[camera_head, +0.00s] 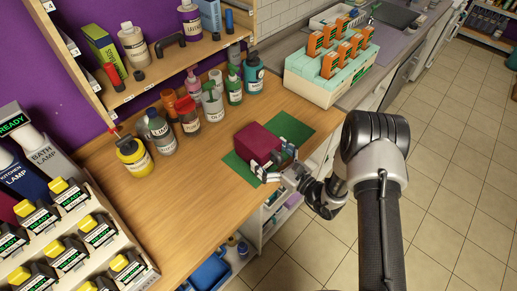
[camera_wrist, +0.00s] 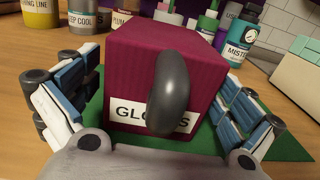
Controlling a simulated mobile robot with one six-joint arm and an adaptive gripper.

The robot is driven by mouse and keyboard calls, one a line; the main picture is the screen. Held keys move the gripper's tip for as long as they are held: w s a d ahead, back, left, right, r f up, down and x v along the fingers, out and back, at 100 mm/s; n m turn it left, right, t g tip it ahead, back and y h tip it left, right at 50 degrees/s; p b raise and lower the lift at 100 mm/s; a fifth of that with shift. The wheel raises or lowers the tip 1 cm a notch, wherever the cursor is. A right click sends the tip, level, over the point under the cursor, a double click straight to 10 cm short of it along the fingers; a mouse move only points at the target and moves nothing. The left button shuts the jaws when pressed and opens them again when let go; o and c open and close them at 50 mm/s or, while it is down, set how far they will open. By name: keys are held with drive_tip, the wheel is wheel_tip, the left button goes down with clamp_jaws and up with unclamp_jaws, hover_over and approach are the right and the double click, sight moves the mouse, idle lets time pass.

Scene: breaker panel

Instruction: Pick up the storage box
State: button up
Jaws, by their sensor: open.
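The storage box is a dark red box (camera_head: 258,142) on a green mat (camera_head: 295,128) on the wooden counter. In the wrist view the box (camera_wrist: 130,62) fills the middle, with a white label partly reading "GLO..S" and a dark grey rounded handle (camera_wrist: 169,90) on its near face that hides part of the label. My gripper (camera_head: 275,176) is at the near side of the box. In the wrist view its open fingers (camera_wrist: 160,110) stand to the left and right of the box, with a gap visible at least on the right. I cannot tell whether either finger touches it.
Several bottles (camera_head: 188,116) stand behind the box along the wall side. A wooden shelf (camera_head: 165,80) with more bottles is above them. A pale green case (camera_head: 325,82) with orange items stands at the back right. Bare counter (camera_head: 190,190) lies left of the mat.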

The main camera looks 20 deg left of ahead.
drive_tip(key=shift+x, duration=0.8)
drive_tip(key=shift+c, duration=0.2)
drive_tip(key=shift+r, duration=0.1)
drive_tip(key=c, duration=1.2)
drive_tip(key=shift+o, duration=0.2)
wheel_tip(320, 180, up, 20)
drive_tip(key=p, duration=0.4)
